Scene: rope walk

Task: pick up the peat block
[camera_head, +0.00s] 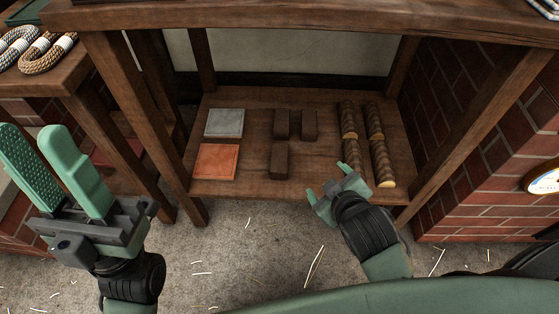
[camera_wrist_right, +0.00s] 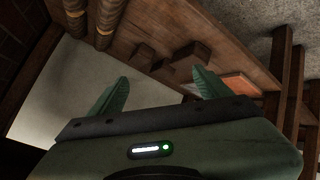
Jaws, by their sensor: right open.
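Three dark brown blocks that look like peat sit on the lower wooden shelf: a back left block (camera_head: 281,124), a back right block (camera_head: 309,125) and a front block (camera_head: 279,161). Dark blocks also show beyond the fingertips in the right wrist view (camera_wrist_right: 191,52). My right gripper (camera_head: 327,182) is open and empty at the shelf's front edge, to the right of the front block and apart from it. My left gripper (camera_head: 32,130) is raised at the left, its fingers apart with nothing between them, away from the shelf.
The shelf (camera_head: 257,186) also holds a grey slab (camera_head: 225,123) and an orange slab (camera_head: 217,161) at the left. Several dark ridged rolls (camera_head: 379,162) lie at the right, close to my right gripper. Wooden posts and the upper board (camera_head: 300,18) frame the opening.

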